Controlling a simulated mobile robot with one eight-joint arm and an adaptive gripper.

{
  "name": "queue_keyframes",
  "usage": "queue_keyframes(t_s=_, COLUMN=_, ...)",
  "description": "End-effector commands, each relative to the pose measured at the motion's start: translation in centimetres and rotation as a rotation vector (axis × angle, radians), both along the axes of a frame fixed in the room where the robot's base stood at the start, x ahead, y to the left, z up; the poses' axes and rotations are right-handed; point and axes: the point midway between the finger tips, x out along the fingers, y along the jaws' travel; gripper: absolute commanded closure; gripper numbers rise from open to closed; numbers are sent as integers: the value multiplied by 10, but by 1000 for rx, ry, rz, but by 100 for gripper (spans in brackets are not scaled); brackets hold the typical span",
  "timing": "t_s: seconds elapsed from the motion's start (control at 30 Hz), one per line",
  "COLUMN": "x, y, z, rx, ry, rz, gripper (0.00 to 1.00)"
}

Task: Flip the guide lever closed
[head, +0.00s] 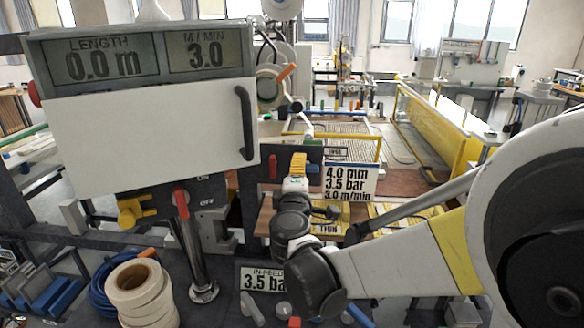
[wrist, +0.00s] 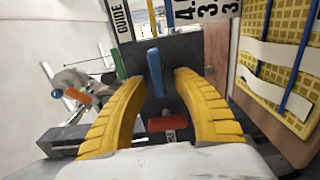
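A dark plate (wrist: 188,60) fills the middle of the wrist view, with a white GUIDE sign (wrist: 121,18) at its upper left. A blue lever handle (wrist: 155,72) stands out from the plate. A red handle (wrist: 167,123) is lower on the same plate and also shows in the head view (head: 272,167). My gripper (wrist: 151,77) is open, its yellow fingers on either side of the blue handle with gaps. In the head view my gripper (head: 298,164) is in front of the dark panel and hides the blue handle.
A settings sign (head: 349,182) stands just right of my gripper. The large display box (head: 150,125) with a dark handle is at the left. A yellow grid panel (wrist: 285,75) with white and blue strips is right in the wrist view. An orange-and-blue-tipped part (wrist: 77,95) is left.

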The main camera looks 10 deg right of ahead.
Motion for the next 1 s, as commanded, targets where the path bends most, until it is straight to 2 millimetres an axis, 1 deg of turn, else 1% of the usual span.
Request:
queue_keyframes(t_s=0.17, x=-29, y=10, z=0, rx=0, ry=0, rz=3, gripper=65)
queue_keyframes(t_s=0.3, x=-61, y=20, z=0, rx=0, ry=0, rz=4, gripper=65)
queue_keyframes(t_s=0.4, x=-80, y=27, z=0, rx=0, ry=0, rz=4, gripper=65)
queue_keyframes(t_s=0.5, x=-95, y=32, z=0, rx=0, ry=0, rz=3, gripper=65)
queue_keyframes(t_s=0.6, x=-105, y=34, z=0, rx=0, ry=0, rz=1, gripper=65)
queue_keyframes(t_s=0.7, x=-110, y=36, z=0, rx=0, ry=0, rz=1, gripper=65)
queue_keyframes(t_s=1.0, x=-110, y=34, z=0, rx=4, ry=2, rz=-2, gripper=65)
